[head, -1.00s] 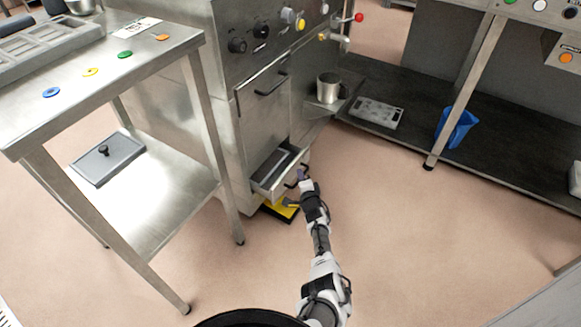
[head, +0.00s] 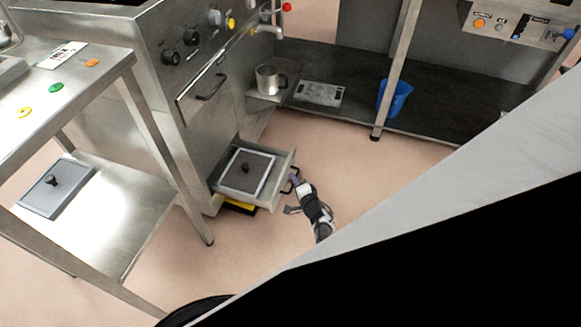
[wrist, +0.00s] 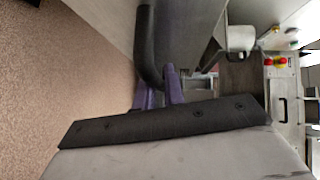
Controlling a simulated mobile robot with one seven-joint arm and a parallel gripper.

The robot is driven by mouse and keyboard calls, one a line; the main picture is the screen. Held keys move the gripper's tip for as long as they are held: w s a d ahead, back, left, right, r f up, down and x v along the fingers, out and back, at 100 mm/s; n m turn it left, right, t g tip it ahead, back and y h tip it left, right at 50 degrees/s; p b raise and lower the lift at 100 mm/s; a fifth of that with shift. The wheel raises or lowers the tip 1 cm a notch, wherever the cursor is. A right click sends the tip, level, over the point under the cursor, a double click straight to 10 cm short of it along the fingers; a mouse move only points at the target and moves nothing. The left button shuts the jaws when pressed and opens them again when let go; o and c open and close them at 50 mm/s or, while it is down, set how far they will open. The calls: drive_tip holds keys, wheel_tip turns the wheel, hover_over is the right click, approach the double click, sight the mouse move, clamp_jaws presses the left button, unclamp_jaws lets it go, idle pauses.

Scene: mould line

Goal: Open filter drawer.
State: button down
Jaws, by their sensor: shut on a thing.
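The filter drawer (head: 226,186) is the low drawer of the steel machine in the head view. It stands pulled well out, and a dark filter plate (head: 246,172) with a knob lies in it. My gripper (head: 296,181) is at the drawer's front, shut on its dark handle. In the wrist view the purple fingers (wrist: 160,90) close around the dark curved handle (wrist: 147,45). The exact contact at the fingertips is partly hidden.
An upper drawer with a dark handle (head: 211,88) is shut. A steel table (head: 140,110) stands at left, with a knobbed plate (head: 57,186) on its lower shelf. A yellow-black thing (head: 240,206) lies under the drawer. My own body covers the lower right.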

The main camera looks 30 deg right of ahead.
drive_tip(key=c, duration=1.5)
unclamp_jaws()
drive_tip(key=s+a+r+p, duration=0.2)
drive_tip(key=s+p, duration=0.6)
drive_tip(key=s, duration=0.5)
drive_tip(key=shift+s+p, duration=0.25)
drive_tip(key=shift+p, duration=0.15)
drive_tip(key=shift+d, duration=0.1)
